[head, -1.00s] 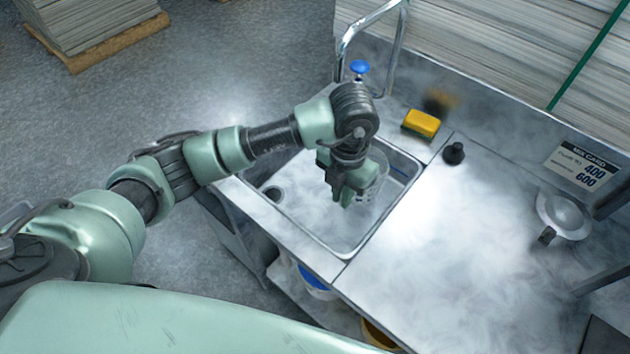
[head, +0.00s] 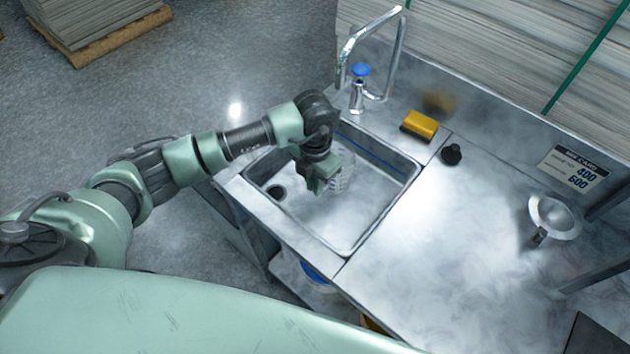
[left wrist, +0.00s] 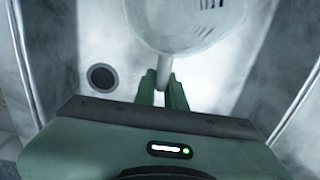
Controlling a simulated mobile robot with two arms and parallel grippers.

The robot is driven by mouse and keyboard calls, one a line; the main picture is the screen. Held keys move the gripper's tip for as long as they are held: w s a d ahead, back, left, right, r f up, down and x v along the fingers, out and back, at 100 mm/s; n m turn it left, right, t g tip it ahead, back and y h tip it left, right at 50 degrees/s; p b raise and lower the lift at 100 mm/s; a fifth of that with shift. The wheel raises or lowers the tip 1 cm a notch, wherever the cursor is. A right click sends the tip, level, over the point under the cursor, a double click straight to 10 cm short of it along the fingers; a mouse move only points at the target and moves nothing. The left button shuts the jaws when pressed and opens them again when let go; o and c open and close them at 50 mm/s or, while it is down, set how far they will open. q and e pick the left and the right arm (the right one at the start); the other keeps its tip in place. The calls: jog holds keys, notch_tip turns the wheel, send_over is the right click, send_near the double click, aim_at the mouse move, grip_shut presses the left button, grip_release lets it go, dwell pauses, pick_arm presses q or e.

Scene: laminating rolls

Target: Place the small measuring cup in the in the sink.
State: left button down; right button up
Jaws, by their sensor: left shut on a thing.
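The small measuring cup (head: 341,177) is clear, with dark markings on its side. My left gripper (head: 316,190) is over the sink basin (head: 347,239), and the cup is beside it, partly hidden by it. In the left wrist view the cup (left wrist: 188,22) is at the top, and the gripper's green fingers (left wrist: 163,88) are shut on its pale handle. The sink floor and the round drain (left wrist: 102,77) show below. I cannot tell whether the cup touches the sink floor. My right gripper is not in view.
A tap (head: 357,95) with a blue knob stands behind the sink. A yellow sponge (head: 420,124) and a small black object (head: 451,155) are near the sink's right corner. A metal dish (head: 554,217) is at the far right. The counter (head: 450,250) between is clear.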

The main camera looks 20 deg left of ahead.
pick_arm(q)
jog(key=shift+f, duration=0.15)
jog(key=c, duration=1.5)
grip_release()
jog(key=shift+r, duration=0.25)
jog(key=shift+w+r, duration=0.1)
jog(key=shift+r, duration=0.25)
notch_tip(320, 180, up, 11)
jog(key=b, duration=0.2)
jog(key=shift+r+b, duration=0.1)
jog(key=shift+b, duration=0.25)
